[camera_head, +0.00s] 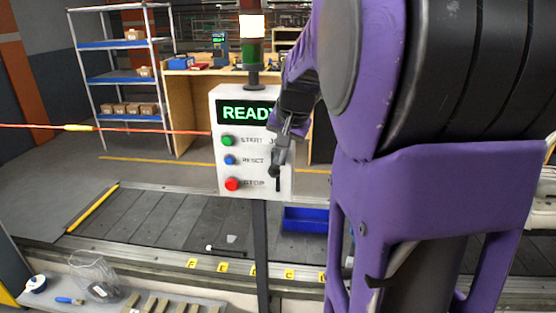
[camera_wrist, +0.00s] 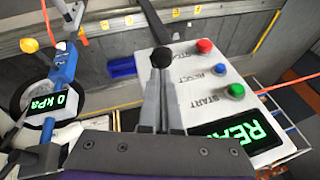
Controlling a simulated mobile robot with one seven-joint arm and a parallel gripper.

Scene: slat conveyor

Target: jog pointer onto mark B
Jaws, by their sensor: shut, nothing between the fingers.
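The white control box (camera_head: 226,178) shows a green READY display with green START, blue RESET and red STOP buttons. My gripper (camera_head: 279,160) is in front of its right side, partly covering the lettering there. In the wrist view my shut, empty gripper (camera_wrist: 161,85) points at a round black knob (camera_wrist: 161,57); whether they touch I cannot tell. Yellow lettered marks (camera_head: 288,274) line the conveyor's near rail; one reads C, and I cannot make out a B. A thin dark rod (camera_head: 226,251) lies by the rail; I cannot tell if it is the pointer.
A blue bin (camera_head: 306,220) sits on the slat conveyor (camera_head: 150,217). A stack light (camera_head: 252,45) tops the box. An orange cord (camera_head: 150,130) runs in from the left. A near shelf (camera_head: 190,296) holds small parts. A gauge reading 0 kPa (camera_wrist: 50,103) is at left in the wrist view.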

